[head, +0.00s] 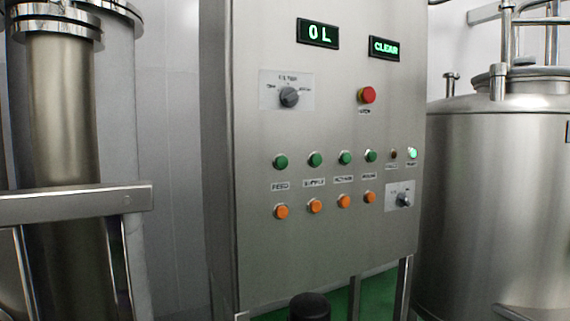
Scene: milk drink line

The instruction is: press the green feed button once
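The green feed button (280,161) is the leftmost of a row of green buttons on the steel control panel (330,240). A label (280,187) that reads FEED sits just below it. An orange button (281,212) is under that label. Neither of my grippers shows in the head view, and nothing touches or covers the feed button.
Several more green and orange buttons lie to the right. Above are a rotary selector (289,97), a red button (367,95) and displays reading "0 L" (318,33) and "CLEAR" (384,48). A steel tank (490,200) stands right, a metal rail (70,204) left.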

